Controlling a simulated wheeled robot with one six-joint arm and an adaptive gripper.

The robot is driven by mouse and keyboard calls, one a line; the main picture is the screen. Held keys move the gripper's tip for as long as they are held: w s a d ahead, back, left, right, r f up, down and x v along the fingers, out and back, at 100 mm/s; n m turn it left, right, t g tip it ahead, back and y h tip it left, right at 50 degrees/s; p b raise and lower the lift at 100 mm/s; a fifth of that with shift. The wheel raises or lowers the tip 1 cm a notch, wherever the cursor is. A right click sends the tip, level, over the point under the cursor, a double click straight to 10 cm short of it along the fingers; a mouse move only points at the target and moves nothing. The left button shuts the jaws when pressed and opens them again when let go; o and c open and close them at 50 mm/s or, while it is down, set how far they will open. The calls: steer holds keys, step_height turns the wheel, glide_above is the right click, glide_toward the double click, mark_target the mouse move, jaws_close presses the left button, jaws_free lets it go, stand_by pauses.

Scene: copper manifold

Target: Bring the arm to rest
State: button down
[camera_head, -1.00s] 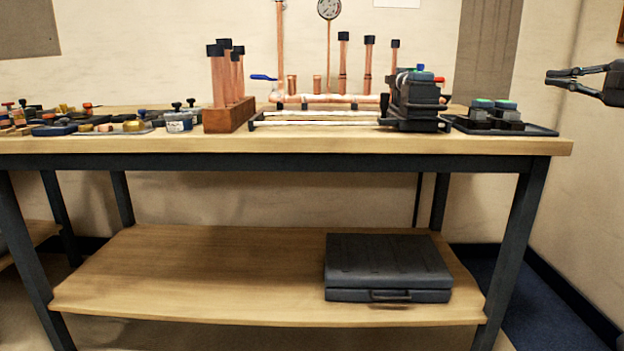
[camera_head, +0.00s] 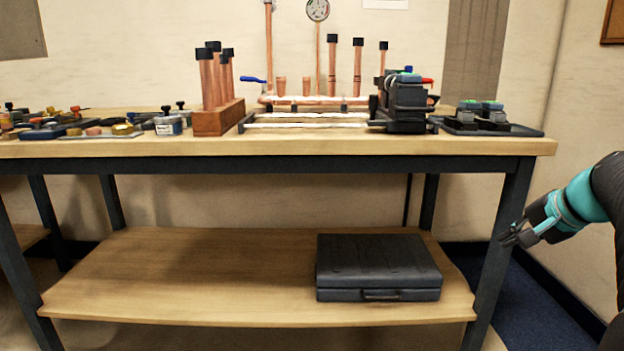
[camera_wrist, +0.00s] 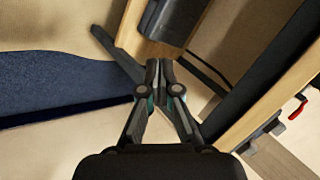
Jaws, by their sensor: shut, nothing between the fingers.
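My gripper (camera_head: 508,238) is at the right of the head view, in front of the bench's right leg in the picture and below the level of the benchtop. Its fingers point left. In the wrist view my gripper (camera_wrist: 158,62) shows with its two fingertips together and nothing between them. My arm comes in from the right edge of the head view; the rest of it is out of the picture.
The workbench (camera_head: 300,148) carries a copper manifold (camera_head: 315,98), a wooden block (camera_head: 219,119) of upright pipes, a black clamping device (camera_head: 402,104) and a tray (camera_head: 527,131). A dark case (camera_head: 378,262) lies on the lower shelf (camera_head: 180,270). Open floor shows right of the bench.

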steer(key=s+a+f+n+p, duration=0.1)
steer(key=s+a+f+n, duration=0.2)
steer(key=s+a, duration=0.3)
steer(key=s+a+f+n+g+h+p, duration=0.1)
steer(key=s+a+f+n, duration=0.2)
steer(key=a, duration=0.7)
steer(key=s+a+f+n+g, duration=0.1)
steer(key=s+a+f+n, duration=0.2)
steer(key=s+a+n, duration=0.2)
steer(key=s+a, duration=0.3)
steer(key=s, duration=0.2)
steer(key=shift+s+f+n+h+p, duration=0.15)
steer(key=shift+f+n+h+p, duration=0.05)
steer(key=shift+n+h+p, duration=0.2)
